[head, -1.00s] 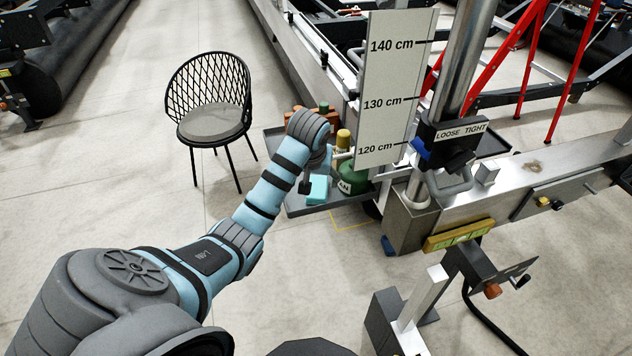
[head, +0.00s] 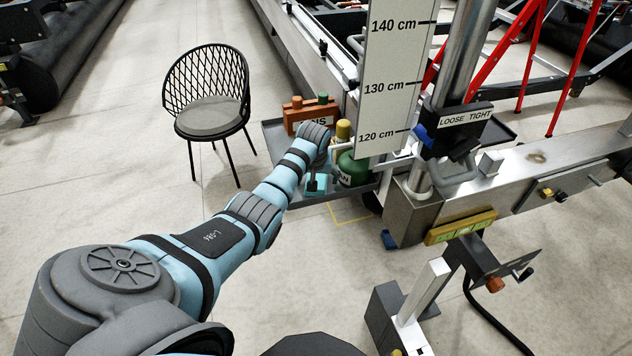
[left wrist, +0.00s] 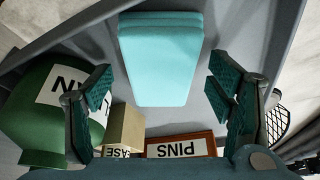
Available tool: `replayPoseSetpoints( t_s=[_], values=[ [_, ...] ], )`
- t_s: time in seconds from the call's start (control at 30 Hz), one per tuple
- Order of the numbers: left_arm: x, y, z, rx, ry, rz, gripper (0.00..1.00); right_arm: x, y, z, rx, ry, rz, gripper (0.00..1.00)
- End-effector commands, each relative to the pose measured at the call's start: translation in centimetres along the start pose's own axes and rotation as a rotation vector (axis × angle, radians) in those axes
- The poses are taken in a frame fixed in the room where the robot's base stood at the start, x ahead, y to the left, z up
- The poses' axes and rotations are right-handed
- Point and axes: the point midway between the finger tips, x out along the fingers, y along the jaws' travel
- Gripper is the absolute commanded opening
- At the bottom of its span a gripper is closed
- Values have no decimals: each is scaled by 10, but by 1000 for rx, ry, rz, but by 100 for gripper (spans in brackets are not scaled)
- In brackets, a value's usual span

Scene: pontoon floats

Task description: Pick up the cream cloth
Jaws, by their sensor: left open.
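No cream cloth shows in these views. A folded light turquoise cloth-like pad (left wrist: 165,55) lies on the grey tray. It shows only in part beneath my left gripper in the head view. My left gripper (left wrist: 160,98) is open and empty, with its two green-padded fingers apart on either side of the pad's near end in the left wrist view. In the head view the gripper (head: 317,183) is over the tray, at the pad. I cannot tell the height of the fingers above the pad. My right gripper is not in view.
The grey tray (head: 272,142) also holds a green container (head: 352,170), a yellow-topped container (head: 343,131) and a red-brown box marked PINS (left wrist: 180,146). A height board (head: 390,80) and a metal post stand right of it. A black chair (head: 207,95) stands to the left.

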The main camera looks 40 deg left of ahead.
Motion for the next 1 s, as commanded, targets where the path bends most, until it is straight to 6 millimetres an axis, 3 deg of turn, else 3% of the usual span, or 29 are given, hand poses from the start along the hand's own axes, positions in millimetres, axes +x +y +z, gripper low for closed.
replayPoseSetpoints(
  t_s=[0.8, 1.0],
  values=[
    [3, 0, 1, 0, 0, 0, 75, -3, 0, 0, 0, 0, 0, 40],
    [3, 0, 1, 0, 0, 0, 43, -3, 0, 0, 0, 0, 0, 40]
  ],
)
